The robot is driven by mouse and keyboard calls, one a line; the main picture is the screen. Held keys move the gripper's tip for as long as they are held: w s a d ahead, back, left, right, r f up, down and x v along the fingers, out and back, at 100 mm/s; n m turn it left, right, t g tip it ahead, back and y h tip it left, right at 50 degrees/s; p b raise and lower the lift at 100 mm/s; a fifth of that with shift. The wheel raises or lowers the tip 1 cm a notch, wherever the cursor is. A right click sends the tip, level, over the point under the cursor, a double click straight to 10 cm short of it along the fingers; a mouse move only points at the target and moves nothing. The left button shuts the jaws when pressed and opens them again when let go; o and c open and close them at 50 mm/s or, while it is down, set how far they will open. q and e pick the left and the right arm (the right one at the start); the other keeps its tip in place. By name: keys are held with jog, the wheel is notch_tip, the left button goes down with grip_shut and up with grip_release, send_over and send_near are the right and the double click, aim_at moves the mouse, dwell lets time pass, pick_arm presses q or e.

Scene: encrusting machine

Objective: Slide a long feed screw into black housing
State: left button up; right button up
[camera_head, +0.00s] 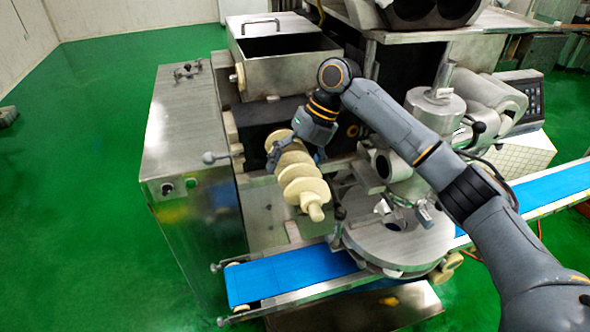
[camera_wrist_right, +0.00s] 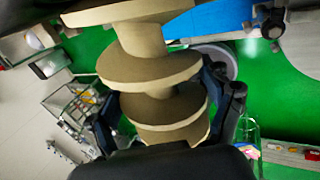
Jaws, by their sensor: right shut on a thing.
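A long cream-coloured feed screw (camera_head: 304,182) with wide spiral flights is held in my right gripper (camera_head: 285,145), in front of the machine. Its thin stub end points down and toward the camera in the head view. Its far end is hidden behind the gripper and against the dark block. The right wrist view shows the screw (camera_wrist_right: 150,70) between the two fingers of the right gripper (camera_wrist_right: 165,110). The black housing (camera_head: 262,121) is the dark block under the steel hopper, just behind the screw. Whether the screw's far end is inside it cannot be seen. My left gripper is not in view.
A steel hopper (camera_head: 283,62) stands above the housing. A steel cabinet (camera_head: 185,130) with a knob is at the left. A blue conveyor belt (camera_head: 290,275) and a round steel turntable (camera_head: 398,240) lie below and right. Green floor at left is free.

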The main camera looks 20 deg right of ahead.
jog(key=shift+w+a+p, duration=0.15)
jog(key=shift+w+p, duration=0.15)
jog(key=shift+w, duration=2.8)
jog(key=o, duration=1.5)
jog(key=shift+o, duration=0.3)
jog(key=shift+s, duration=0.1)
jog(key=shift+p+v, duration=1.7)
jog(key=shift+v, duration=0.8)
jog(key=shift+p+v, duration=0.65)
jog(key=shift+v, duration=0.65)
